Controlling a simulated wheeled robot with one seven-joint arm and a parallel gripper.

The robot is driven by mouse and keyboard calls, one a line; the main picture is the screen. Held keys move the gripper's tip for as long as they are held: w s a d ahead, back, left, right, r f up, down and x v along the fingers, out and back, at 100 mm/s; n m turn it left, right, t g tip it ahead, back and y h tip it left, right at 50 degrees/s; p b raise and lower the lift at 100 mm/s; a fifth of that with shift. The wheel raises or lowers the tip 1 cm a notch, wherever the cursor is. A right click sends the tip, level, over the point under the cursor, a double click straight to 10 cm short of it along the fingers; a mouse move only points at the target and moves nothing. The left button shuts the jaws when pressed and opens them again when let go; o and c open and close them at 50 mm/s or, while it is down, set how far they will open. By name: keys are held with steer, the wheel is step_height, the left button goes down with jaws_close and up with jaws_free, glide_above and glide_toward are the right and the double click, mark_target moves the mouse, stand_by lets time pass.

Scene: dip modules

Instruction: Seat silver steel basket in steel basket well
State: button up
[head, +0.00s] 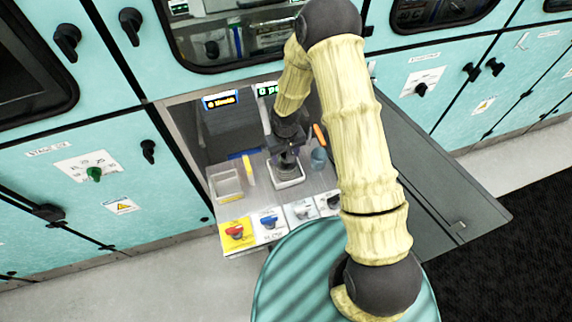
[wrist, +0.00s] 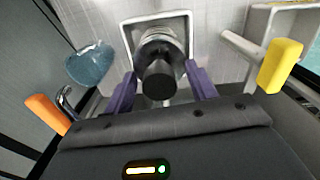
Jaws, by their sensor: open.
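The silver steel basket (wrist: 158,32) is a ridged metal cylinder with a dark knob-like handle (wrist: 160,78) pointing towards the wrist camera. It stands within a white square-rimmed well (wrist: 187,18), whose rim also shows in the head view (head: 289,184). How deep it sits cannot be told. My gripper (wrist: 161,90) has its purple fingers open, one on each side of the dark handle, with visible gaps. In the head view my gripper (head: 287,157) is right above the white well, and the arm hides part of it.
A blue translucent container (wrist: 90,64) and an orange handle (wrist: 47,113) are at the left in the wrist view. A yellow handle (wrist: 280,65) is at the right, by another white-rimmed well (head: 228,197). Coloured panels with knobs (head: 236,233) line the shelf's front.

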jaws_close()
stand_by(0.3)
steer(key=shift+r, duration=0.15)
step_height(320, 180, up, 10)
steer(key=shift+f+b, duration=0.1)
steer(key=shift+b, duration=0.35)
stand_by(0.4)
